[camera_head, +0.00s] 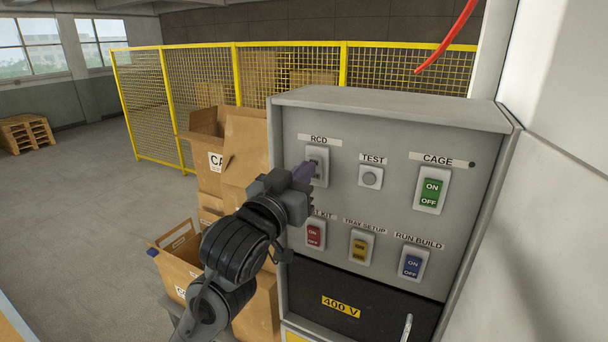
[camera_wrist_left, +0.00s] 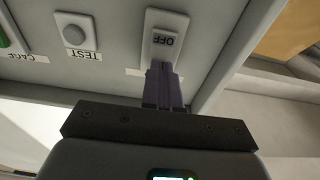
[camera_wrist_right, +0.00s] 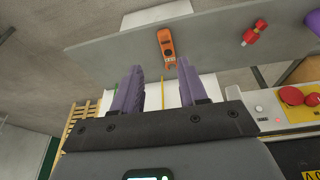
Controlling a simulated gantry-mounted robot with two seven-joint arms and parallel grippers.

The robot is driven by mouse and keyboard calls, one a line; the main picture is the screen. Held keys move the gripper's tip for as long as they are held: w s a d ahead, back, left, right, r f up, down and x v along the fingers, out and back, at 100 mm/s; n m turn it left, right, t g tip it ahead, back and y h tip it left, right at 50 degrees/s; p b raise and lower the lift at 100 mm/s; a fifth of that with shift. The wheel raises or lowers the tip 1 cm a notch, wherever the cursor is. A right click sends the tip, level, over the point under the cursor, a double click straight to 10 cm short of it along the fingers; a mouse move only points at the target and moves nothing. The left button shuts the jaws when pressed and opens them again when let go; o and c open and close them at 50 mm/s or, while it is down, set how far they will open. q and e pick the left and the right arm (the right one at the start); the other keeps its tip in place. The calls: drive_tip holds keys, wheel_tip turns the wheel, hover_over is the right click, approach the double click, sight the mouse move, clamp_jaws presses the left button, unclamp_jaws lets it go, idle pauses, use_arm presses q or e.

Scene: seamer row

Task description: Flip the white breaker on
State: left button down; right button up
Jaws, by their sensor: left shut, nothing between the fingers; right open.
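The white breaker (camera_head: 319,158), under the RCD label, is at the upper left of the grey panel (camera_head: 330,118). In the left wrist view the white breaker (camera_wrist_left: 160,28) appears upside down with OFF readable; its other half is hidden behind my fingers. My left gripper (camera_head: 304,172) is shut and empty, its purple fingertips in front of the breaker. It also shows in the left wrist view (camera_wrist_left: 163,68); I cannot tell whether the tips touch the rocker. My right gripper (camera_wrist_right: 160,72) is open and empty, away from the panel, and outside the head view.
A TEST button (camera_head: 370,177) is right of the breaker. Green (camera_head: 431,191), red (camera_head: 314,236), yellow (camera_head: 360,247) and blue (camera_head: 410,264) switches share the panel. Cardboard boxes (camera_head: 244,150) stand left of it. An orange tool (camera_wrist_right: 166,44) lies on a grey surface beyond my right gripper.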

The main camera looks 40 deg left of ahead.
use_arm(q)
drive_tip(key=shift+w+a, duration=0.1)
drive_tip(key=shift+w, duration=0.35)
drive_tip(key=shift+r, duration=0.1)
drive_tip(key=shift+w+a, duration=0.1)
drive_tip(key=shift+w, duration=0.1)
drive_tip(key=shift+s, duration=0.1)
